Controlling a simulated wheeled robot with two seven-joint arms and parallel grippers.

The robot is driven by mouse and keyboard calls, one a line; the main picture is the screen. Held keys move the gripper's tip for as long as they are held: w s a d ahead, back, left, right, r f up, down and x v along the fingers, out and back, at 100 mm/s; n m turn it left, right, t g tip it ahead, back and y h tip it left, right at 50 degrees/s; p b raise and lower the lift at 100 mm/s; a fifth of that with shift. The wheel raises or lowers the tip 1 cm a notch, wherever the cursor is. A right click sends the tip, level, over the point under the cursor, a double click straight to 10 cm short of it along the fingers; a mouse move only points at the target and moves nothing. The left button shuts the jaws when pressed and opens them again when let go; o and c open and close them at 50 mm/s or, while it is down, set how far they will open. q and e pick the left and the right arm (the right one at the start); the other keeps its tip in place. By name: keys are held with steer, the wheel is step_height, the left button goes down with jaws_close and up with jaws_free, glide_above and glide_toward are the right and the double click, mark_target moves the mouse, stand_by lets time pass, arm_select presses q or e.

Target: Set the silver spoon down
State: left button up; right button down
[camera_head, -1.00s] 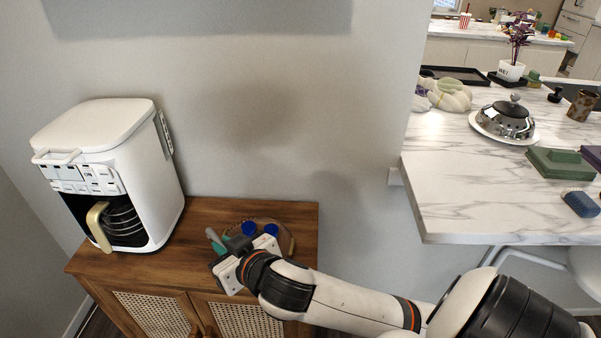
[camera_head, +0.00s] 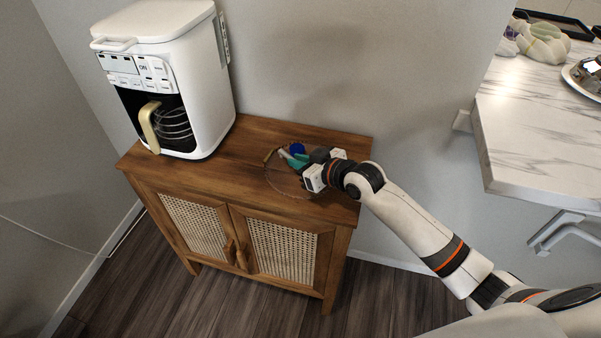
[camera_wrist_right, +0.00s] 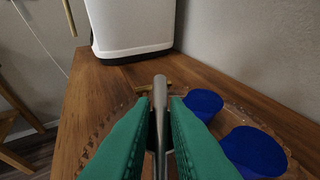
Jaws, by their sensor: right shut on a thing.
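The silver spoon (camera_wrist_right: 160,95) is between the two green fingers of my right gripper (camera_wrist_right: 160,125), its grey shaft pointing away towards the white machine. In the head view my right gripper (camera_head: 298,160) is over the clear tray (camera_head: 272,183) on the wooden cabinet, and the spoon's pale end (camera_head: 284,154) sticks out to its left. The fingers hide much of the spoon, and I cannot tell whether it touches the tray. My left gripper is not in view.
Blue cups (camera_wrist_right: 255,150) stand on the tray right of the fingers; one shows in the head view (camera_head: 297,148). A white coffee machine (camera_head: 175,75) stands at the left of the cabinet top (camera_head: 240,150). Bare wood lies between it and the tray. A marble counter (camera_head: 540,130) is at right.

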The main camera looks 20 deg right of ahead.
steer(key=shift+f, duration=1.9)
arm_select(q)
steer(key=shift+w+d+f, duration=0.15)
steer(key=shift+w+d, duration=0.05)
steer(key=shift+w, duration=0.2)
arm_select(e)
steer(key=c, duration=1.4)
jaws_free()
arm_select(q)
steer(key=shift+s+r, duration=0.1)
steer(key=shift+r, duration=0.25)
arm_select(e)
steer(key=v, duration=1.2)
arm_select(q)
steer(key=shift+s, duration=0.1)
arm_select(e)
steer(key=shift+s+f, duration=0.1)
